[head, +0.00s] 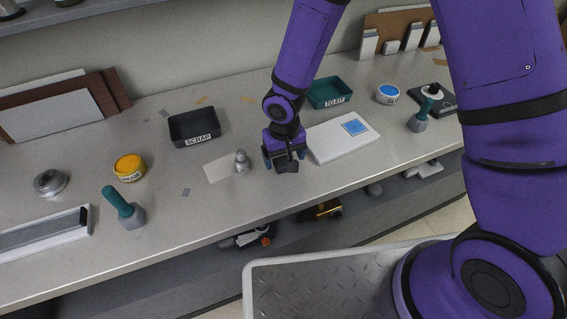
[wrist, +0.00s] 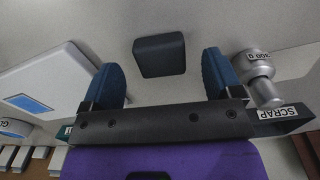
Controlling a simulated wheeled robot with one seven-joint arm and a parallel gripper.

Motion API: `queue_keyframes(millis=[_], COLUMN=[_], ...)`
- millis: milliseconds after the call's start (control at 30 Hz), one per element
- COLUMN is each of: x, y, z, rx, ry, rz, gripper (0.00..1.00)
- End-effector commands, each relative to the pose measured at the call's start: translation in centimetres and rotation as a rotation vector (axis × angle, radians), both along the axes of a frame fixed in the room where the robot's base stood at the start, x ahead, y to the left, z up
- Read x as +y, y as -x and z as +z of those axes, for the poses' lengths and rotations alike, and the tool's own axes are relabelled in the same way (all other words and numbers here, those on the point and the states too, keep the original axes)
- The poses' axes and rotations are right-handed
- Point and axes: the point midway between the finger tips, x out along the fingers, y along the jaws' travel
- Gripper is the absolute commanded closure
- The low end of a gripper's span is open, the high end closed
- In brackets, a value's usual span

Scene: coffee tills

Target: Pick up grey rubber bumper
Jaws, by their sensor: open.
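The grey rubber bumper (wrist: 160,56) is a small dark block with rounded corners on the light counter in the wrist view. My gripper (wrist: 162,78) is open, with one blue fingertip to the left of the bumper and one to the right. A visible gap separates the bumper from each finger, and it lies slightly beyond the middle of the space between them. In the head view my gripper (head: 284,160) is low over the counter, and I cannot make out the bumper there.
A metal 300 g weight (head: 242,162) stands close left of my gripper. A white box with a blue label (head: 342,142) lies close on the right. The SCRAP tray (head: 194,141) and the TO FIT tray (head: 329,92) are farther back. The counter's front edge is near.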

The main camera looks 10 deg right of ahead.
Motion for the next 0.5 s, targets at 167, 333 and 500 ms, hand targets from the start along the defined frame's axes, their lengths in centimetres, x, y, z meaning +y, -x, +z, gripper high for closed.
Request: queue_keyframes(millis=[167, 333, 500], x=[0.0, 0.0, 0.0], y=[0.0, 0.0, 0.0], z=[-2.0, -2.4, -2.4], rx=[0.001, 0.000, 0.000], ry=[0.001, 0.000, 0.000], rz=[0.002, 0.001, 0.001], gripper=[0.15, 0.15, 0.19])
